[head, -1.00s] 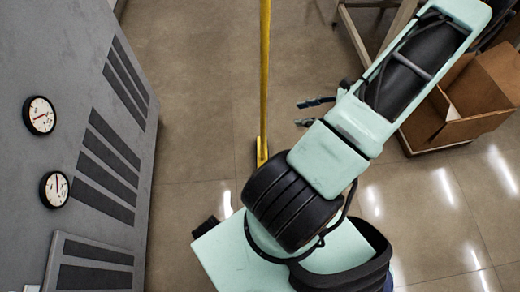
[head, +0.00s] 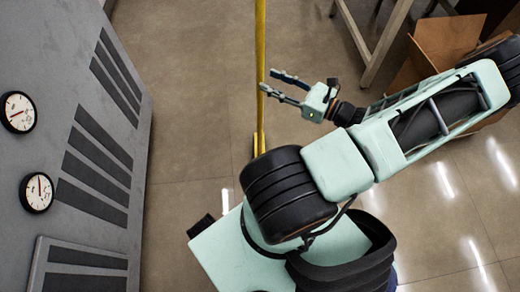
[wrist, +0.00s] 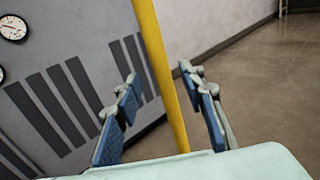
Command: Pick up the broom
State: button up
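The broom shows as a yellow upright pole (head: 260,45) in the head view, standing left of my gripper. Its lower end (head: 260,143) is partly hidden behind my arm. My gripper (head: 267,80) is open and points left, its fingertips at the pole. In the wrist view the pole (wrist: 163,60) runs top to bottom between the two blue-padded fingers (wrist: 158,74), nearer the right one low down. Gaps show on both sides, and the fingers are not shut on it. I cannot tell exactly how deep the pole sits between them.
A large grey cabinet (head: 75,60) with vents and dial gauges (head: 36,192) stands on the left. A cardboard box (head: 437,47) and a table leg (head: 375,45) are at the upper right. Bare floor (head: 190,110) lies between cabinet and pole.

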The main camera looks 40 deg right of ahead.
aim_at(263, 76)
jog(key=x, duration=0.2)
jog(key=b+x, duration=0.1)
jog(key=x, duration=0.2)
jog(key=shift+d+r, duration=0.1)
jog(key=shift+r, duration=0.1)
grip_shut()
jog(key=shift+r, duration=0.1)
